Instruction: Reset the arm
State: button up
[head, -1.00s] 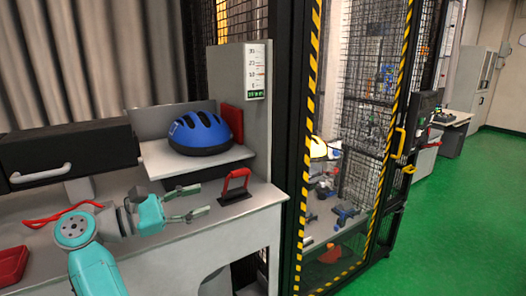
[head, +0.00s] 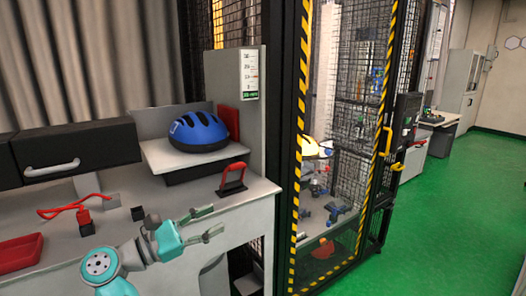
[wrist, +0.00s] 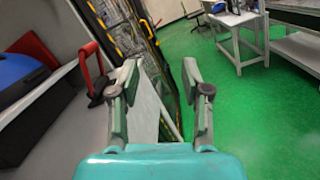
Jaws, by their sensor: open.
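My gripper (head: 210,222) is open and empty, low over the front edge of the grey bench (head: 250,190) in the head view. In the wrist view my gripper (wrist: 160,80) shows two spread fingers with nothing between them. My teal wrist and arm come up from the bottom of the head view, bent toward the right.
A blue helmet (head: 198,131) rests on a white platform (head: 160,158). A red handle (head: 232,180) stands on the bench behind my fingers. A black drawer (head: 75,147) and red tray (head: 20,252) are left. A striped mesh cage (head: 300,150) stands right; green floor (head: 440,220) is clear.

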jog(key=s+d+f+n+t+y, duration=0.2)
jog(key=s+d+f+n+t, duration=0.5)
jog(key=d+f+n, duration=0.4)
jog(key=s+d+f+n+t+y, duration=0.3)
jog(key=s+d+f+n+t, duration=0.3)
jog(key=s+d+f+n, duration=0.5)
jog(key=s+d+f+n+g+y, duration=0.1)
jog(key=s+d+n+g+y, duration=0.2)
jog(key=s+n, duration=0.7)
jog(key=s+d+f+n+g+y, duration=0.2)
jog(key=s+d+n+g+y, duration=0.1)
jog(key=s+n, duration=0.6)
jog(key=s+d+f+n+g+y, duration=0.2)
jog(key=s+n+y, duration=0.3)
jog(key=s+n, duration=0.5)
jog(key=s+d+g, duration=0.1)
jog(key=s, duration=0.3)
jog(key=shift+f+n, duration=0.25)
jog(key=shift+n, duration=0.05)
